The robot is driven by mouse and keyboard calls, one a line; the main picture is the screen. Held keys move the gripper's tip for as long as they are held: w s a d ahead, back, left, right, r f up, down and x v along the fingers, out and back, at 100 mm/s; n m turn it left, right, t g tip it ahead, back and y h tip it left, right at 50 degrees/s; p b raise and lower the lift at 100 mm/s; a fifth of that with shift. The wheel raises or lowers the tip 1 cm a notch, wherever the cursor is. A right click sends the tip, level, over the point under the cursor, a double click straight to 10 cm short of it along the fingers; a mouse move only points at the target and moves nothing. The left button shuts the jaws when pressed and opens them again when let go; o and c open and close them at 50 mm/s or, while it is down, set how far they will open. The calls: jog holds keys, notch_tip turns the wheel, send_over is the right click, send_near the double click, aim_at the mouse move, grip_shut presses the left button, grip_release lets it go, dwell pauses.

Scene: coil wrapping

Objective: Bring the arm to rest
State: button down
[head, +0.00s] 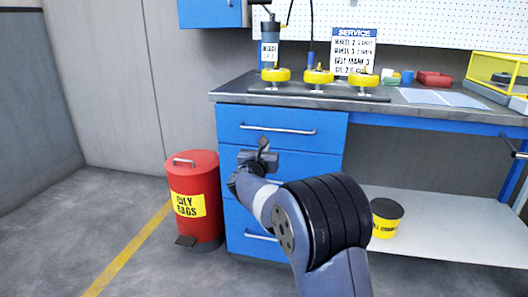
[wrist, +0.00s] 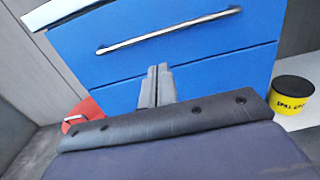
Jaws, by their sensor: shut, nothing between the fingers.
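My gripper (head: 262,147) is in front of the blue drawer cabinet (head: 231,118), below the level of the worktop. In the wrist view my gripper (wrist: 157,70) shows its two grey fingers pressed together, with nothing between them. Behind the fingers is a blue drawer front with a long metal handle (wrist: 170,32). My arm reaches up from the bottom of the head view and hides part of the cabinet. Whether the fingers touch the drawer front cannot be told.
A red oily rags bin (head: 193,215) stands left of the cabinet. A yellow and black bucket (head: 385,222) sits on the low shelf (head: 440,235) at right. The workbench (head: 235,90) holds several yellow-topped pieces and a service sign (head: 354,50). The floor at left is clear.

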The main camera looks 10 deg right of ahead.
jog(key=shift+s+a, duration=0.2)
jog(key=shift+s, duration=0.35)
jog(key=shift+w, duration=0.1)
